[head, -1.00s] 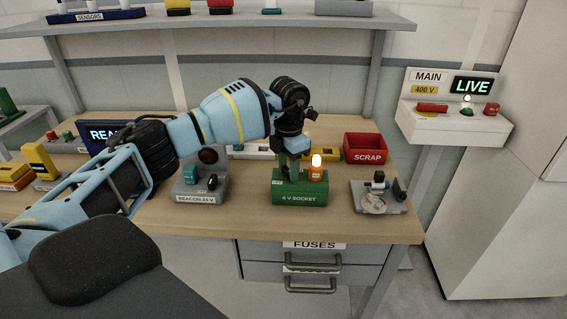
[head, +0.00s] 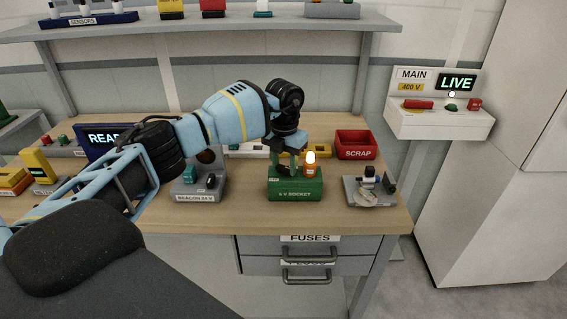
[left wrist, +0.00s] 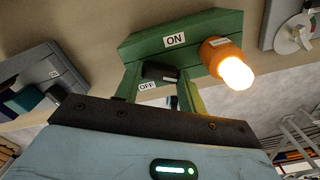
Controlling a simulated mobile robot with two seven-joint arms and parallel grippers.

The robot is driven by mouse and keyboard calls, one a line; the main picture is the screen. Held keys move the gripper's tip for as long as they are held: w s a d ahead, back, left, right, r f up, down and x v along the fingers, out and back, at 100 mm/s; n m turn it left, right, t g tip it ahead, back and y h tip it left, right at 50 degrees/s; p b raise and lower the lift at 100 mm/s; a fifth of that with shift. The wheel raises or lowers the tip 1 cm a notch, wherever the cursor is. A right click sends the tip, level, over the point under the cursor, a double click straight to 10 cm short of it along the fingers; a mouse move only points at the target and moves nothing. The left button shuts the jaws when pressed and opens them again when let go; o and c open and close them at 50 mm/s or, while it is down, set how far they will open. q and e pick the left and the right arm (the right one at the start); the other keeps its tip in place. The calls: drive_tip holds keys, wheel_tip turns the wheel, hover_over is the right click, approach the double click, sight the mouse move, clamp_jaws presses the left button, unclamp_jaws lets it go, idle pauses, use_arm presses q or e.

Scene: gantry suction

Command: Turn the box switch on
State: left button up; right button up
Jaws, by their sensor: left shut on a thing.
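The green box labelled "6 V SOCKET" (head: 296,187) stands on the workbench. An orange lamp (head: 311,166) on its top right glows; it also glows in the left wrist view (left wrist: 234,70). My left gripper (head: 286,168) is over the top left of the box. In the left wrist view it is shut on a black switch lever (left wrist: 159,72), which sits between its two fingers. The ON label (left wrist: 175,40) shows beyond the lever and the OFF label (left wrist: 147,86) on the near side. The lever's exact tilt is hard to tell. My right gripper is out of view.
A beacon box (head: 185,192) stands left of the green box, close to my arm. A grey dial unit (head: 370,190) is on the right, with a red scrap bin (head: 355,145) behind. A wall panel (head: 440,118) reads "LIVE". A shelf (head: 230,40) runs above the bench.

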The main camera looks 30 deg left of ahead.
sight(284, 167)
use_arm(q)
drive_tip(key=o, duration=1)
drive_tip(key=shift+r, duration=3.95)
drive_tip(key=shift+f, duration=0.1)
